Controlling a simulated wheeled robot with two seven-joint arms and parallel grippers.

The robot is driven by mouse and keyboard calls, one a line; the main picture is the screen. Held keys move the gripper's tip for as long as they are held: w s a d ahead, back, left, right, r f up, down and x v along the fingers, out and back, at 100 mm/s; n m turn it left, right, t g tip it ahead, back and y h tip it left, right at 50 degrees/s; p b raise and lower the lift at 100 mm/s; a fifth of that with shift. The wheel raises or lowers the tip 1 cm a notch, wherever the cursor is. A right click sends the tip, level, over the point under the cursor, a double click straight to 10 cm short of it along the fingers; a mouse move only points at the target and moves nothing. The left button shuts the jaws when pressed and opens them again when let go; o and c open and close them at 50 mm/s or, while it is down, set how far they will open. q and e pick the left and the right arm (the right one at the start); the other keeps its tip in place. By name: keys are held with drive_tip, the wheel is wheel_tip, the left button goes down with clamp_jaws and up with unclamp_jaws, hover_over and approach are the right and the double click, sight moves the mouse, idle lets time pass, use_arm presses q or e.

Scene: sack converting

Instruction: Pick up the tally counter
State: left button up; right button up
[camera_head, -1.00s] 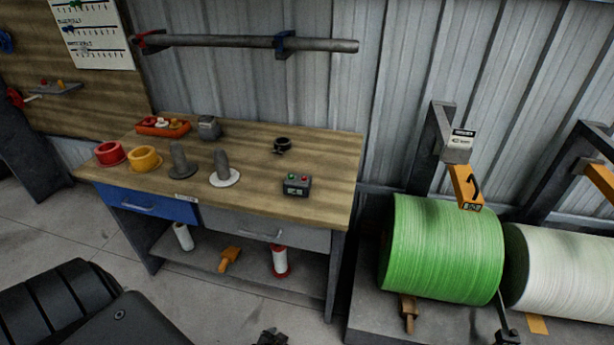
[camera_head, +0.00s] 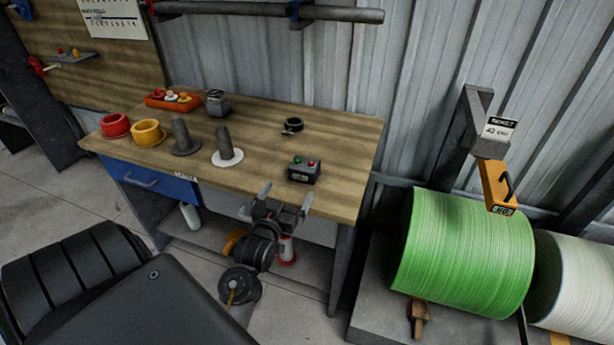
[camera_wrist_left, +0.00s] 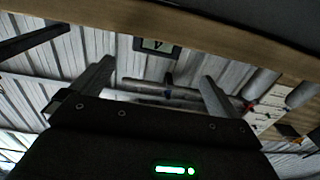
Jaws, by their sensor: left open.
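The tally counter appears to be the small dark grey box (camera_head: 304,172) with a green and a red button and a lit display, near the front right edge of the workbench (camera_head: 345,150). In the left wrist view its display face (camera_wrist_left: 157,46) shows beyond the bench edge, between the fingers. My left gripper (camera_head: 286,197) is open and empty, in front of the bench's front edge, just short of the box and slightly left of it. Its two fingers also show spread in the left wrist view (camera_wrist_left: 157,75). My right gripper is not in view.
On the bench stand a white-based grey cone (camera_head: 225,148), another dark cone (camera_head: 183,138), yellow (camera_head: 148,133) and red (camera_head: 115,126) rings, an orange tray (camera_head: 160,101), a grey device (camera_head: 217,103) and a black ring-shaped item (camera_head: 292,125).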

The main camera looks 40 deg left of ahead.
sight(300, 172)
use_arm(q)
drive_tip(key=x, duration=0.5)
drive_tip(key=shift+w+r+p, duration=0.1)
drive_tip(key=shift+w+p, duration=0.05)
drive_tip(key=shift+p, duration=0.2)
drive_tip(key=shift+w+a, duration=0.1)
drive_tip(key=shift+w, duration=0.05)
drive_tip(key=shift+d+p+x, duration=0.15)
drive_tip(key=shift+p+x, duration=0.05)
drive_tip(key=shift+x, duration=1.1)
drive_tip(key=shift+d+p+x, duration=0.1)
drive_tip(key=shift+p+x, duration=0.1)
drive_tip(key=shift+x, duration=1.1)
drive_tip(key=shift+r, duration=0.15)
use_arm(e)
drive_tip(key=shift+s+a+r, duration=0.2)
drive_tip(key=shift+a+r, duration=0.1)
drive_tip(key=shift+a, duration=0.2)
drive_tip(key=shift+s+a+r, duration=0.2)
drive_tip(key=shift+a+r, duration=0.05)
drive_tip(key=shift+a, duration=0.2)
use_arm(q)
drive_tip(key=shift+c, duration=0.3)
drive_tip(key=shift+w, duration=0.1)
drive_tip(key=c, duration=1.1)
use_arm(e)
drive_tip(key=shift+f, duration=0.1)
